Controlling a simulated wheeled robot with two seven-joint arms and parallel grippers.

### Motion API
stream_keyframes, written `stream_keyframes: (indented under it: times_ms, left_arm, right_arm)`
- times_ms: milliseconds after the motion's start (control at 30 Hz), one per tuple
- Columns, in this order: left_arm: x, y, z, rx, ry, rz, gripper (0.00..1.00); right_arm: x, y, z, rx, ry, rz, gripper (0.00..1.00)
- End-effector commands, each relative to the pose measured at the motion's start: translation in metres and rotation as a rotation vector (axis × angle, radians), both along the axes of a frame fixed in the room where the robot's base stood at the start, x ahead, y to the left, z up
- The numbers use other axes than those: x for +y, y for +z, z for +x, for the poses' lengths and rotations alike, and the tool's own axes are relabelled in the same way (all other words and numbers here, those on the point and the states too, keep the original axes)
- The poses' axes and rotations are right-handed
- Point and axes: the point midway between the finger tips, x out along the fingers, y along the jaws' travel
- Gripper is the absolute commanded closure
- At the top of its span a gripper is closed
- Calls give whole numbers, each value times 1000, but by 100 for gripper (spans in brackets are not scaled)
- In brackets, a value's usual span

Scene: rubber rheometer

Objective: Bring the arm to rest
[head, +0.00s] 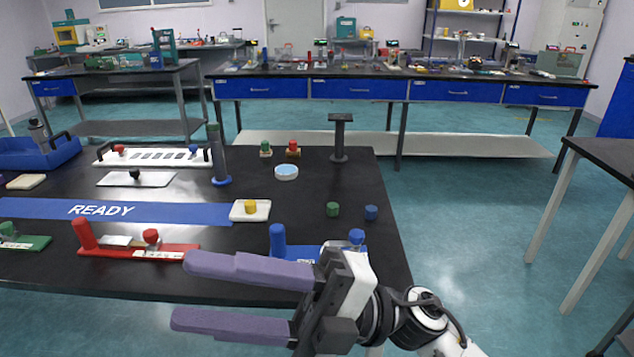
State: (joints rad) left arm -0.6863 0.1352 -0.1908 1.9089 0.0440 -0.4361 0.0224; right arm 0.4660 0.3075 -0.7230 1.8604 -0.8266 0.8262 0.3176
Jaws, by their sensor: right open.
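My right gripper (180,290) is in the head view at the bottom centre, its arm coming in from the lower right. Its two purple fingers point left and stand wide apart with nothing between them. My left gripper is not in view.
On the table lie a blue READY strip (170,210), a red fixture (85,234), a white tile (262,215) with a yellow knob, a green cylinder (333,209) and a blue cylinder (371,212). A dark post (339,140) stands at the back. Floor (470,230) to the right is clear.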

Motion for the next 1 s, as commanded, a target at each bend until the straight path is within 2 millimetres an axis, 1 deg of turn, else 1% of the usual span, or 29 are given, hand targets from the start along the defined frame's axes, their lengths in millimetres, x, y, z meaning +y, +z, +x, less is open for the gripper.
stream_keyframes:
  times_ms: [33, 67, 100, 167, 200, 267, 300, 367, 400, 467, 500, 567, 600, 667, 700, 767, 800, 833, 900, 1000]
  left_arm:
    - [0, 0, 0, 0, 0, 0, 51]
    - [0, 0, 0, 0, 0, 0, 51]
    - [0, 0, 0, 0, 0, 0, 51]
    - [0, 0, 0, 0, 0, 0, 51]
    - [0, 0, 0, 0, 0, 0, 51]
    - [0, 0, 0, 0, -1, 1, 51]
    - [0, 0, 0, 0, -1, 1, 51]
    - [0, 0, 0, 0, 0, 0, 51]
    - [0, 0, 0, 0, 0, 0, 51]
    - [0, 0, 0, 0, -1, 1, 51]
    - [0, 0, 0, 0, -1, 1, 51]
    - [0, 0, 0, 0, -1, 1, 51]
    - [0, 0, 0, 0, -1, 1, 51]
    - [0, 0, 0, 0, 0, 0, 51]
    - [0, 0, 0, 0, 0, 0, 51]
    - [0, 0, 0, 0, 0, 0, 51]
    - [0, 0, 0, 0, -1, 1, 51]
    - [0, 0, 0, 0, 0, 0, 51]
    - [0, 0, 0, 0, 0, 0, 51]
    - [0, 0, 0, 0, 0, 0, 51]
  right_arm:
    - [-11, -5, 23, 147, -96, 81, 54]
    - [-19, -9, 38, 231, -155, 121, 54]
    - [-32, -19, 58, 342, -236, 169, 54]
    - [-55, -44, 87, 515, -362, 227, 54]
    - [-71, -66, 103, 627, -442, 256, 54]
    - [-95, -102, 119, 781, -553, 281, 54]
    - [-110, -128, 126, 881, -620, 292, 54]
    - [-132, -169, 131, 1020, -717, 297, 54]
    - [-146, -196, 130, 1110, -777, 297, 54]
    - [-166, -237, 123, 1239, -861, 289, 54]
    - [-179, -265, 116, 1325, -915, 279, 54]
    - [-196, -304, 100, 1445, -990, 260, 54]
    - [-207, -330, 86, 1527, -1036, 243, 54]
    - [-222, -365, 63, 1643, -1101, 217, 54]
    - [-231, -386, 46, 1715, -1139, 197, 54]
    - [-242, -413, 21, 1811, -1188, 167, 54]
    - [-247, -428, 5, 1869, -1215, 148, 54]
    - [-251, -438, -7, 1906, -1233, 134, 54]
    - [-258, -455, -29, 1979, -1265, 108, 54]
    - [-264, -470, -50, 2044, -1293, 82, 54]
